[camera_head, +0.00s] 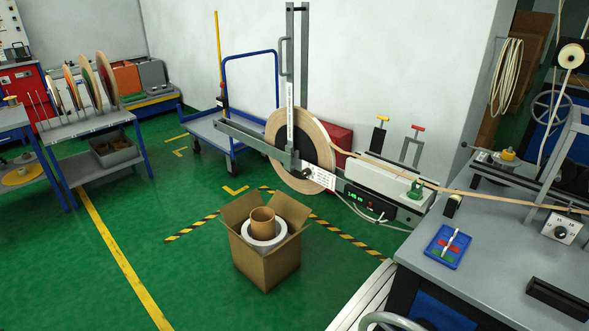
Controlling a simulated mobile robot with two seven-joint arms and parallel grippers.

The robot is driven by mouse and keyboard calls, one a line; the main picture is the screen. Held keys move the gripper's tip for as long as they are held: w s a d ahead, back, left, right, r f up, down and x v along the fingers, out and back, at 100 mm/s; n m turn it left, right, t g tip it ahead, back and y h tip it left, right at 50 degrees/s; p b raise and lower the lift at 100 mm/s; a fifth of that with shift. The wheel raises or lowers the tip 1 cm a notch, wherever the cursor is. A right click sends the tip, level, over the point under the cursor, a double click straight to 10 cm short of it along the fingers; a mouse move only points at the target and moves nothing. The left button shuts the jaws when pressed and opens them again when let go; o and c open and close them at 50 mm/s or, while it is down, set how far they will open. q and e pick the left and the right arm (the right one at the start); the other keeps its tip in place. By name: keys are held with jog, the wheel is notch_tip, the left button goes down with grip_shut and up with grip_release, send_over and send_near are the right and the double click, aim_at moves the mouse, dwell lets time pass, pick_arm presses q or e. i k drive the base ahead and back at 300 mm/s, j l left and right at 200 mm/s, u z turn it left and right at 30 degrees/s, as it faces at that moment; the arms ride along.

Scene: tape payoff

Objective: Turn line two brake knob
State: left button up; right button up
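No label that I can read names line two's brake knob, so I cannot tell which knob it is. A dial with a dark knob on a white plate (561,229) is on the right bench. A green knob (416,190) sits on the payoff unit (385,180), near a green-lit display (355,196). A yellow knob (508,154) is on the machine at the back right. Yellow (383,119) and red (418,128) T-handles stand behind the payoff unit. Neither of my grippers shows in the head view.
A large tape reel (275,130) stands left of the payoff unit, its tape running right. An open cardboard box (265,272) stands on the floor before it. The grey bench (480,270) carries a blue tray (432,256) and a black block (560,297).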

aim_at(306, 172)
jog(key=i+j, duration=0.25)
jog(key=i+j+z, duration=0.1)
jog(key=j, duration=0.3)
jog(key=i+j, duration=0.35)
jog(key=i+j+z, duration=0.15)
jog(key=i+j, duration=0.25)
jog(key=j, duration=0.25)
jog(key=i+j+z, duration=0.1)
jog(key=j, duration=0.3)
jog(key=i+j, duration=0.3)
jog(key=j+z, duration=0.05)
